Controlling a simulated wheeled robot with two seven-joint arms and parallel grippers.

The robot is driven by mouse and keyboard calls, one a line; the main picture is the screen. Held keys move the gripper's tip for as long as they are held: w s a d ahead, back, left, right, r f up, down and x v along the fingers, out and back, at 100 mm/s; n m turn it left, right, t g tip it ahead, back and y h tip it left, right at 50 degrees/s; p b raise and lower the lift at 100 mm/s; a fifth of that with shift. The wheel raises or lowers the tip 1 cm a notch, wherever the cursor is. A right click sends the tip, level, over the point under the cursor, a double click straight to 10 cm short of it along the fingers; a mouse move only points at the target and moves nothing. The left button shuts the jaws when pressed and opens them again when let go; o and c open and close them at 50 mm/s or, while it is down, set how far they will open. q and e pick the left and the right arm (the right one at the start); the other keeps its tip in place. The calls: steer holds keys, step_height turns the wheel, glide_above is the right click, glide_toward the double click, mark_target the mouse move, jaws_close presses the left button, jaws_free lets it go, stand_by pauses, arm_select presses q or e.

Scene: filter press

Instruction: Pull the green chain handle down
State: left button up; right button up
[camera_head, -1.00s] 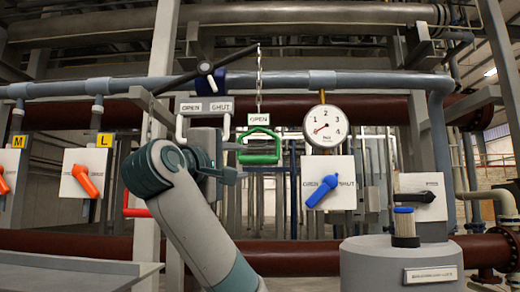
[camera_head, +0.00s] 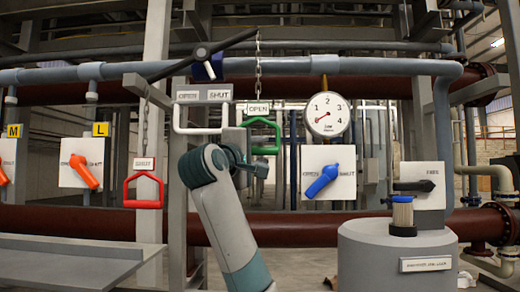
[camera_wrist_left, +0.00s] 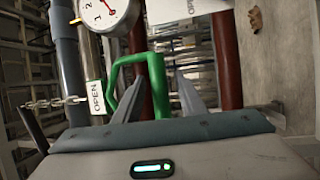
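The green chain handle (camera_head: 278,136) hangs below an OPEN label on a chain (camera_head: 258,62) from the right end of a black lever (camera_head: 228,41). My left gripper (camera_head: 254,164) is just below and at the handle's lower left in the head view. In the left wrist view the two fingers (camera_wrist_left: 162,98) stand apart, and the green handle (camera_wrist_left: 157,75) shows close ahead, with one side appearing in the gap between them. I cannot tell whether they touch. A red chain handle (camera_head: 143,203) with a SHUT label hangs from the lever's left end. My right gripper is not in view.
A grey tank (camera_head: 398,255) stands at lower right, a grey bench (camera_head: 65,262) at lower left.

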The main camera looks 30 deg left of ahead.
arm_select(q)
jaws_close()
step_height(320, 180, down, 15)
steer(key=b, duration=1.2)
steer(key=shift+w, duration=0.15)
jaws_free()
steer(key=shift+r, duration=0.15)
